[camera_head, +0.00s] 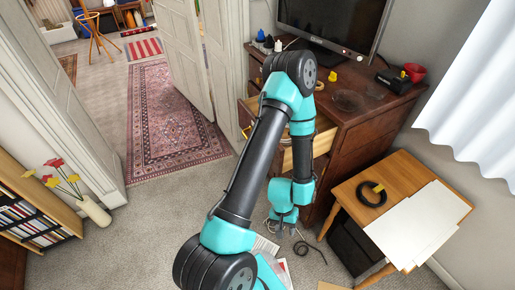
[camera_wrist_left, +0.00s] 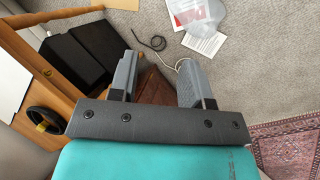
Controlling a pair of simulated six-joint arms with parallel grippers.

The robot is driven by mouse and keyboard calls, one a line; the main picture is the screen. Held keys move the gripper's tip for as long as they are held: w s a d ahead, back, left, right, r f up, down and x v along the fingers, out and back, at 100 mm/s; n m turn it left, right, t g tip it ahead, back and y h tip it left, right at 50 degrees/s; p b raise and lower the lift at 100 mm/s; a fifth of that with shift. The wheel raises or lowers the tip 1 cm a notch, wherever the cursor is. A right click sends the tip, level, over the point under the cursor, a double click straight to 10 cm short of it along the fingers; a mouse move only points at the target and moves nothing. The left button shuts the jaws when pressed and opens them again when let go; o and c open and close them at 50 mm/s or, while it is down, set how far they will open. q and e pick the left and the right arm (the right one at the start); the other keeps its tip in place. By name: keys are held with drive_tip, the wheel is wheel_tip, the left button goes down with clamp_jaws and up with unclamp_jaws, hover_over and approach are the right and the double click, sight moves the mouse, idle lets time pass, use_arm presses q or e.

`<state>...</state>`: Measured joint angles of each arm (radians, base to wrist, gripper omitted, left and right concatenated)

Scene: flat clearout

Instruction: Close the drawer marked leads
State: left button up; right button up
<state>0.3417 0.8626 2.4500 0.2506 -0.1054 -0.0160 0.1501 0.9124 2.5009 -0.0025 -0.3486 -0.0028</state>
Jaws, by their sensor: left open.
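A dark wooden chest of drawers (camera_head: 356,133) stands right of centre in the head view. One drawer (camera_head: 325,137) is pulled out toward the left, its pale inside partly hidden behind my left arm. I cannot read any label, so I cannot tell whether it is the one marked leads. My left gripper (camera_head: 284,229) points down beside the lower front of the chest, below the open drawer. In the left wrist view the gripper (camera_wrist_left: 158,68) is open and its jaws are empty, with reddish-brown wood behind them. My right gripper is not in view.
A small wooden table (camera_head: 390,172) with white sheets stands right of the chest. A monitor (camera_head: 333,25) is on the chest. Cables and papers (camera_wrist_left: 205,42) lie on the carpet near the gripper. A vase with flowers (camera_head: 94,213) stands at left. Carpet at lower left is clear.

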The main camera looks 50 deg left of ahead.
use_arm(q)
drive_tip(key=s+a+n+h, duration=0.1)
drive_tip(key=s+n, duration=0.1)
drive_tip(key=s+a+r+n+h, duration=0.1)
drive_tip(key=s+n, duration=0.1)
drive_tip(key=s+a+n+h, duration=0.1)
drive_tip(key=s+n, duration=0.1)
drive_tip(key=shift+a+r+n+g, duration=0.3)
drive_tip(key=shift+r+n, duration=0.1)
drive_tip(key=c, duration=0.6)
drive_tip(key=r+n+t+h, duration=0.1)
drive_tip(key=n, duration=0.1)
drive_tip(key=a+r+n+t+h, duration=0.1)
drive_tip(key=n, duration=0.1)
drive_tip(key=s+r+n+t+h, duration=0.1)
drive_tip(key=n, duration=0.1)
drive_tip(key=shift+a+r, duration=0.2)
drive_tip(key=shift+a, duration=0.1)
clamp_jaws()
drive_tip(key=a+r+n+t+y, duration=0.4)
drive_tip(key=a+n+t, duration=0.3)
drive_tip(key=a, duration=0.3)
drive_tip(key=a+r+n+t+y, duration=0.3)
drive_tip(key=a+r+n+t, duration=0.4)
drive_tip(key=a, duration=0.4)
drive_tip(key=shift+a+n+t+y, duration=0.15)
drive_tip(key=shift+n+t+y, duration=0.25)
drive_tip(key=shift+n+t, duration=0.5)
drive_tip(key=shift+r, duration=0.1)
